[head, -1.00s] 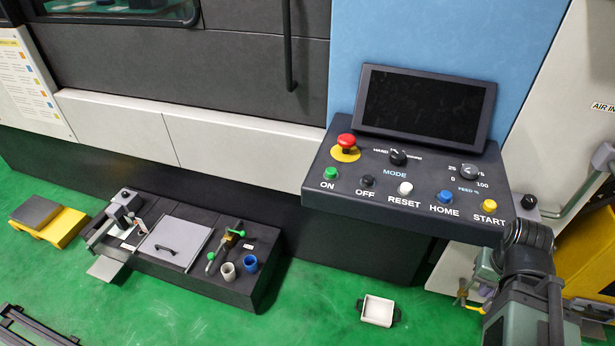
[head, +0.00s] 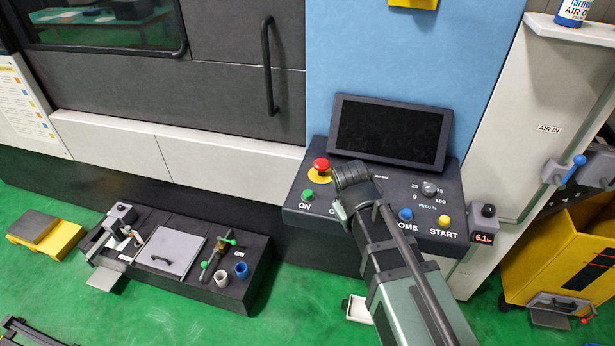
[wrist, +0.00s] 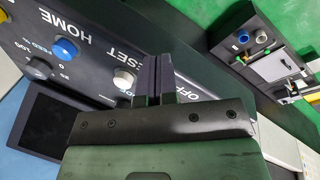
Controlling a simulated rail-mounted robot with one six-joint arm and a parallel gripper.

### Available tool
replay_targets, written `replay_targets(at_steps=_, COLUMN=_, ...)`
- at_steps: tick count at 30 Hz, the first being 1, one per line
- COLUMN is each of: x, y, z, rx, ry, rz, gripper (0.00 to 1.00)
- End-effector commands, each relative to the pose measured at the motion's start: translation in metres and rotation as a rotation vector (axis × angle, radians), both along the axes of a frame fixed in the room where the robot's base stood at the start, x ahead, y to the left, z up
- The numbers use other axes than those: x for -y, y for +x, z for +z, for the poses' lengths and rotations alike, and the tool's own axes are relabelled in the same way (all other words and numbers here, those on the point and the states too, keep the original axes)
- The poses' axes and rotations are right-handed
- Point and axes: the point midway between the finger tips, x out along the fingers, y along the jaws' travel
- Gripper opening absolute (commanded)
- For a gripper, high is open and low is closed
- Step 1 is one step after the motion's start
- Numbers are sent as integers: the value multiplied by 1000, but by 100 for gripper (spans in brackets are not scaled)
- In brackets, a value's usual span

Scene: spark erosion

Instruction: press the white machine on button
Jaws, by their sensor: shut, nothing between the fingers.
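The control panel (head: 292,213) of the machine carries a green button (head: 308,195) labelled ON at its left end, below the red emergency stop (head: 320,165). My gripper (wrist: 153,66) is shut and empty in the wrist view, over the panel near the OFF lettering and beside the white RESET button (wrist: 124,79). In the head view my arm hides the gripper, the RESET button and the OFF button. The green ON button shows left of my arm and apart from it. It is not visible in the wrist view. I cannot tell whether the fingertips touch the panel.
A dark screen (head: 388,130) stands behind the panel. The blue HOME button (head: 405,214) and yellow START button (head: 444,221) lie right of my arm. A low dark tool bench (head: 240,290) stands on the green floor at left. The air above the panel's left end is clear.

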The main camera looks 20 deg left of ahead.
Motion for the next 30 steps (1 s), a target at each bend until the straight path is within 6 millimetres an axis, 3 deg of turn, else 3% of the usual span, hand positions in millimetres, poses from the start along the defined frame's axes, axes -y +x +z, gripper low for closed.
replay_targets(at_steps=1, x=-25, y=9, z=25, rx=23, ry=-39, rz=96, gripper=0)
replay_targets(at_steps=6, x=-95, y=30, z=66, rx=117, ry=-215, rz=462, gripper=0)
replay_targets(at_steps=9, x=-129, y=45, z=86, rx=168, ry=-348, rz=683, gripper=0)
replay_targets(at_steps=12, x=-149, y=63, z=100, rx=198, ry=-498, rz=887, gripper=0)
replay_targets(at_steps=18, x=-153, y=78, z=107, rx=186, ry=-665, rz=1106, gripper=0)
replay_targets(at_steps=30, x=-152, y=78, z=103, rx=180, ry=-666, rz=1113, gripper=0)
